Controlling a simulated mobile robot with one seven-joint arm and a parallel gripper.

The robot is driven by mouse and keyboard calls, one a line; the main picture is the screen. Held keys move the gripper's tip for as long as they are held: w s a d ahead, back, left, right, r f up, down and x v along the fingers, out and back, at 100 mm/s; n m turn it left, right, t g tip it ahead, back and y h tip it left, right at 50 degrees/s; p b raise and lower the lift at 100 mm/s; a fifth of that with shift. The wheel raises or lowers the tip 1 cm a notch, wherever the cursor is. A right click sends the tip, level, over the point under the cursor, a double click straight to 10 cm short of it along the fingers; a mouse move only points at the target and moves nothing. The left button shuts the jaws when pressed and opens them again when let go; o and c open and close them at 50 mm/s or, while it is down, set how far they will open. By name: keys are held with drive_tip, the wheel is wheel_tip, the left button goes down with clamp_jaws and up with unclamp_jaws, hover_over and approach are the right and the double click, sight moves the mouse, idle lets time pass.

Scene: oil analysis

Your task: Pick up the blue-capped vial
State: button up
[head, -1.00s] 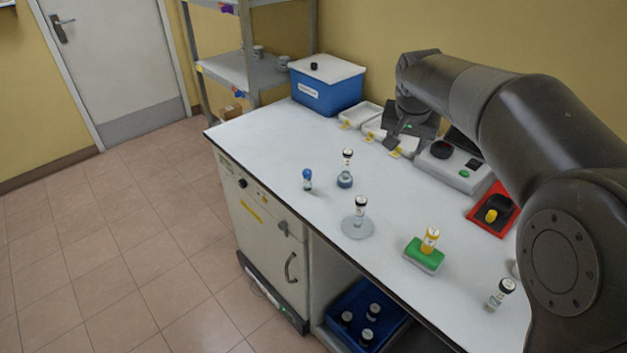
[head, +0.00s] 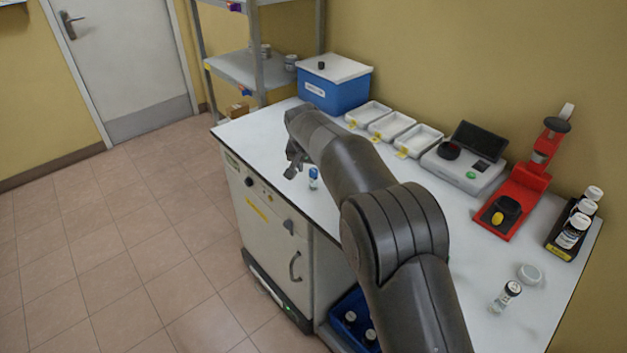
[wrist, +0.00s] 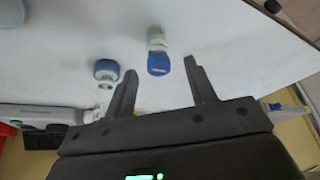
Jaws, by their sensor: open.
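The blue-capped vial (head: 313,178) stands upright on the white bench near its front edge, just right of my gripper (head: 294,168) in the head view. In the wrist view, the blue-capped vial (wrist: 158,62) appears between the two spread fingers of my gripper (wrist: 160,68), by their tips. The fingers are open and nothing is held. Whether they are level with the vial, and the exact gap, I cannot tell.
A blue-grey round piece (wrist: 107,71) sits beside the vial in the wrist view. White trays (head: 391,126), a grey instrument (head: 463,165) and a red stand (head: 515,200) line the back. A blue box (head: 334,88) stands at the far end. My arm hides the middle bench.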

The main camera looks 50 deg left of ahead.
sight(313, 172)
drive_tip(key=x, duration=0.6)
drive_tip(key=shift+d, duration=0.15)
drive_tip(key=shift+c, duration=0.2)
drive_tip(key=c, duration=1)
drive_tip(key=shift+r, duration=0.1)
